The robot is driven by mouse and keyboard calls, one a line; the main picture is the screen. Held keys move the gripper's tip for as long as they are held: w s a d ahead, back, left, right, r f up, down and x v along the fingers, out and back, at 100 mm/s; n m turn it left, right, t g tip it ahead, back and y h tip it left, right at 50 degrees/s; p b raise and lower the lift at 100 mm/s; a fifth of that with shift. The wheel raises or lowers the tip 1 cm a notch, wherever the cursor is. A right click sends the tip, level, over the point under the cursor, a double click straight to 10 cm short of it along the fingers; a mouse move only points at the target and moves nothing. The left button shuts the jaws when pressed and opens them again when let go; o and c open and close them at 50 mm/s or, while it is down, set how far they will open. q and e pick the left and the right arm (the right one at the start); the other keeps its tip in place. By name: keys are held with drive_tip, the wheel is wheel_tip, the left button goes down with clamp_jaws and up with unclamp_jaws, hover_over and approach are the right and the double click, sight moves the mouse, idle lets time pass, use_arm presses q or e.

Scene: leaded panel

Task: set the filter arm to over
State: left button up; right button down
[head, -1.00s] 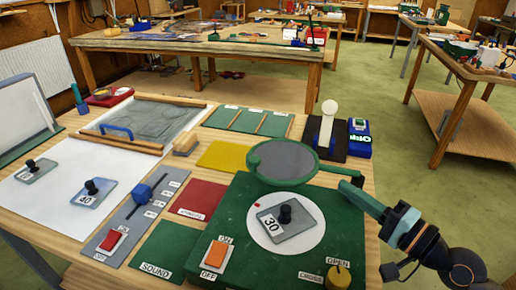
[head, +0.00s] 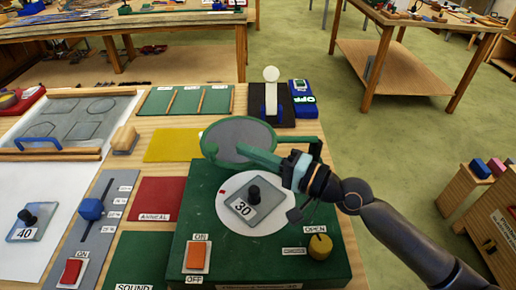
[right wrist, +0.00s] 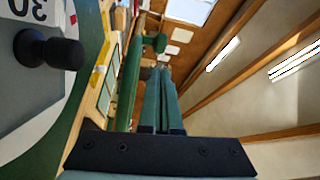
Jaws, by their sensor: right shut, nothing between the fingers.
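The filter arm carries a round grey filter in a green ring (head: 238,142) at the back of the green box (head: 190,225). The ring is behind the white disc (head: 228,213), not over it. A glass piece marked 30 (head: 245,203) with a black knob lies on the disc. My right gripper (head: 243,151) is shut and empty, its fingertips by the ring's near right edge; I cannot tell whether they touch. In the right wrist view the shut fingers (right wrist: 163,78) lie beside a green bar (right wrist: 130,75), seemingly the ring edge-on. My left gripper is not in view.
The box top has an orange switch (head: 198,256) and a yellow knob (head: 320,247) marked OPEN. A black stand with a white lever (head: 271,90) is behind the ring. A yellow sheet (head: 173,145) and red sheet (head: 158,199) lie left.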

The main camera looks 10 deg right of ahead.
sight(228, 158)
drive_tip(key=p+x, duration=0.1)
drive_tip(key=x, duration=0.4)
drive_tip(key=shift+w+a, duration=0.25)
drive_tip(key=shift+a, duration=0.05)
drive_tip(key=shift+s+f+b, duration=0.1)
drive_tip(key=shift+s+b, duration=0.15)
drive_tip(key=shift+b, duration=0.15)
drive_tip(key=shift+s+d+n+g+y+b, duration=0.1)
drive_tip(key=shift+s+n+g+y+b, duration=0.2)
drive_tip(key=shift+g, duration=0.1)
